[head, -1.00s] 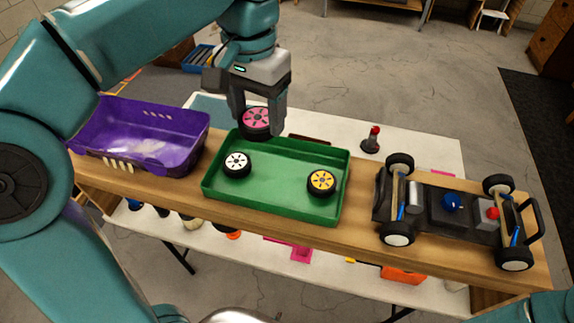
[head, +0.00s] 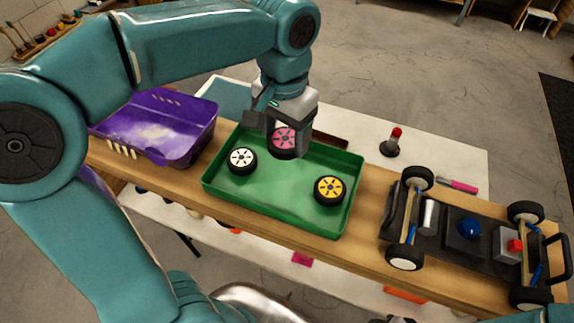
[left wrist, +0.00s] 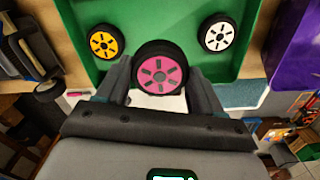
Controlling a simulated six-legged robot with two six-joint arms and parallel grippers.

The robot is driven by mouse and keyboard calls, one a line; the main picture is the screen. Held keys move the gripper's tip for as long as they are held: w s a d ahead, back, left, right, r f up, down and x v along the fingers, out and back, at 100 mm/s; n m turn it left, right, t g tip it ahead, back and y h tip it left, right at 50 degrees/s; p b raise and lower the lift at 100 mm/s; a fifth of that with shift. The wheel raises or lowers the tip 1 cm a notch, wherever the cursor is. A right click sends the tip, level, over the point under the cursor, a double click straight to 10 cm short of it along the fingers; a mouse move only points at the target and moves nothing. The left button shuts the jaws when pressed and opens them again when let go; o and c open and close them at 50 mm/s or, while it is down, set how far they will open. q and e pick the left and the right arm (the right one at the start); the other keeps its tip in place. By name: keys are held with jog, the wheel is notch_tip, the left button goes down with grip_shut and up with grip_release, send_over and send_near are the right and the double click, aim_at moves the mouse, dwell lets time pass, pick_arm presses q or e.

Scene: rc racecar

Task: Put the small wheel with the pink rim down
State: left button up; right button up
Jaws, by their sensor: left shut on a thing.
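The small wheel with the pink rim (head: 284,140) is between the fingers of my left gripper (head: 286,146), which is shut on it. It is over the back part of the green tray (head: 290,226); I cannot tell whether it touches the tray floor. In the left wrist view the pink-rimmed wheel (left wrist: 160,74) sits between the two dark fingertips (left wrist: 162,84), with the green tray (left wrist: 180,20) behind it. My right gripper is not in view.
In the tray lie a white-rimmed wheel (head: 242,160) and a yellow-rimmed wheel (head: 329,190). A purple bin (head: 180,145) stands to the left. A racecar chassis (head: 450,225) with wheels is to the right. The tray's middle is free.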

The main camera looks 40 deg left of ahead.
pick_arm(q)
send_over(285, 178)
notch_tip(285, 178, down, 5)
jog(key=shift+s+f, duration=0.1)
jog(key=shift+f, duration=0.1)
jog(key=shift+s+f, duration=0.2)
jog(key=f, duration=0.4)
jog(key=shift+w+a, duration=0.1)
jog(key=shift+w, duration=0.3)
jog(key=shift+f, duration=0.25)
jog(key=shift+s+r, duration=0.1)
jog(key=shift+s, duration=0.15)
jog(key=shift+w+f, duration=0.15)
jog(key=shift+f, duration=0.1)
jog(key=o, duration=1)
jog(key=shift+r, duration=0.15)
jog(key=shift+w+r, duration=0.1)
jog(key=shift+r, duration=0.4)
notch_tip(285, 178, up, 11)
jog(key=shift+f, duration=0.1)
jog(key=shift+s+r, duration=0.2)
jog(key=shift+r, duration=0.05)
